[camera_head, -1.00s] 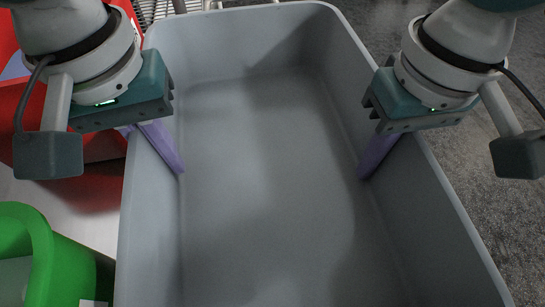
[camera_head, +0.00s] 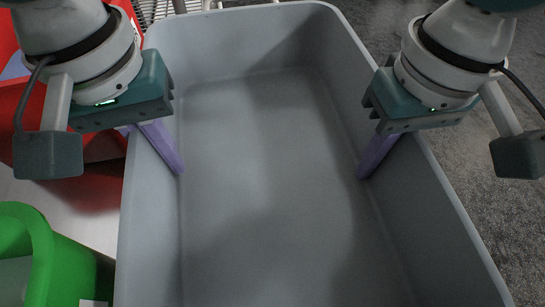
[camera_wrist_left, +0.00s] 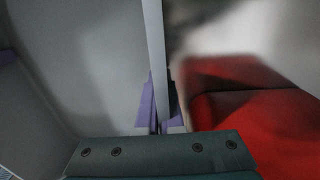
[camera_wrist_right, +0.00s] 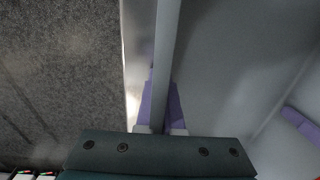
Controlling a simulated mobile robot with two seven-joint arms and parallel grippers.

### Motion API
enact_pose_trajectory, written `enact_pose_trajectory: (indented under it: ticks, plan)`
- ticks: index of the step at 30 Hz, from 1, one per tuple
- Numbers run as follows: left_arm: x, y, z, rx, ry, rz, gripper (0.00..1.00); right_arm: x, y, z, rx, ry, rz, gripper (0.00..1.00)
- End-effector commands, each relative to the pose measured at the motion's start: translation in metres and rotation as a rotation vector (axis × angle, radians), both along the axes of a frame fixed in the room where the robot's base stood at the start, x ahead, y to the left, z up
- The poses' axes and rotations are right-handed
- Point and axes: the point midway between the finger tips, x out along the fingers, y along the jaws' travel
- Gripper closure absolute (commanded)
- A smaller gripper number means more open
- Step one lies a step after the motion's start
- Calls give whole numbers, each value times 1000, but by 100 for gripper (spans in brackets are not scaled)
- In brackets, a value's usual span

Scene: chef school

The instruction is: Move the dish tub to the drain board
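The dish tub (camera_head: 265,190) is a large, empty grey bin that fills the middle of the head view. My left gripper (camera_head: 165,150) is at its left wall, with one purple finger inside the tub. In the left wrist view the fingers (camera_wrist_left: 160,108) sit on both sides of the tub wall (camera_wrist_left: 156,45), shut on it. My right gripper (camera_head: 378,152) is at the right wall, one finger inside. In the right wrist view its fingers (camera_wrist_right: 160,108) straddle the wall (camera_wrist_right: 166,50) and are shut on it. The drain board cannot be made out for certain.
A green container (camera_head: 45,255) stands close to the tub's left side. A red container (camera_head: 98,150) is behind it at the left, on a pale surface (camera_head: 85,215). A wire rack (camera_head: 190,8) shows at the top. Speckled grey floor (camera_head: 480,165) lies to the right.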

Motion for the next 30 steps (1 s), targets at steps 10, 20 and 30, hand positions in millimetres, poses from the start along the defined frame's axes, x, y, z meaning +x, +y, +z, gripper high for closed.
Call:
enact_pose_trajectory:
  ticks: [10, 20, 30]
  plan:
    - [0, 0, 0, 0, -1, 1, 100, 0, 0, 0, 0, 0, 0, 100]
    - [1, 0, 14, -1, -2, 1, 100, 1, 0, 14, 1, -2, 0, 100]
    - [1, 0, 49, -1, -2, 1, 100, 0, 0, 49, 1, -1, 0, 100]
